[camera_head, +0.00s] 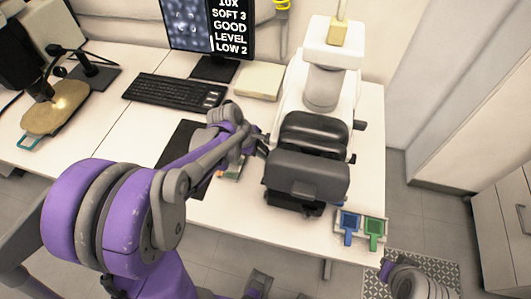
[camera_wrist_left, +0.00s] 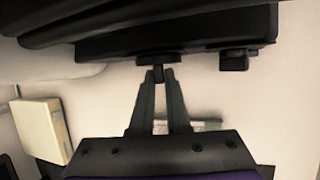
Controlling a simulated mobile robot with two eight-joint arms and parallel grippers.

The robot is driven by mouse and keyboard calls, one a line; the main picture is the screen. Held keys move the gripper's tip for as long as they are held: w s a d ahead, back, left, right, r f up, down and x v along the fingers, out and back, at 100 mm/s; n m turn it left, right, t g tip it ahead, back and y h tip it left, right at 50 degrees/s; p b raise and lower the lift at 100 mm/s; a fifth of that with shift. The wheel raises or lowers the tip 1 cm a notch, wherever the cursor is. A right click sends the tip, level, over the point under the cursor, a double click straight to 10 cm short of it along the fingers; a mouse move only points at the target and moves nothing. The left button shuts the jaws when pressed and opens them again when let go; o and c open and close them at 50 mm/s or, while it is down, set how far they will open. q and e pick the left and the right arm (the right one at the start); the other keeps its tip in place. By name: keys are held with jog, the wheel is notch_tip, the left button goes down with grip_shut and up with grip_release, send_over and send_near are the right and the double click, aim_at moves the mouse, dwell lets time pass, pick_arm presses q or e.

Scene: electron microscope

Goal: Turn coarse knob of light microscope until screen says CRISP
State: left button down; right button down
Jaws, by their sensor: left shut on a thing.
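The light microscope (camera_head: 322,92), white with dark grey parts, stands on the right part of the white bench. My left gripper (camera_head: 262,147) reaches its left side. In the left wrist view the fingers (camera_wrist_left: 158,76) are shut on a small dark knob (camera_wrist_left: 158,70) under the dark microscope body; the fingertips cover part of it. The screen (camera_head: 210,28) reads 10X, SOFT 3, GOOD, LEVEL, LOW 2, beside a bluish sample picture. What seems to be my right gripper (camera_head: 386,268) shows at the lower right, past the bench's front edge; its jaws are unclear.
A black keyboard (camera_head: 174,91) and a pale box (camera_head: 258,81) lie behind my left arm. A blue slide holder (camera_head: 348,228) and a green one (camera_head: 374,232) sit at the bench's front right. Another instrument (camera_head: 56,112) with a lit stage stands far left.

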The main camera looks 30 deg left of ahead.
pick_arm(q)
jog(key=shift+s+d+f+m+t+y+b, duration=0.1)
jog(key=shift+s+m+t+y+b, duration=0.1)
jog(key=shift+t+b, duration=0.65)
jog(key=shift+s+f+m+t+y+b, duration=0.1)
jog(key=shift+m+t+y+b, duration=0.15)
jog(key=shift+t, duration=1.1)
jog(key=shift+r, duration=0.1)
jog(key=c, duration=0.9)
grip_release()
jog(key=p+v, duration=0.2)
jog(key=v, duration=0.8)
jog(key=shift+s+r, duration=0.15)
jog(key=shift+s, duration=0.2)
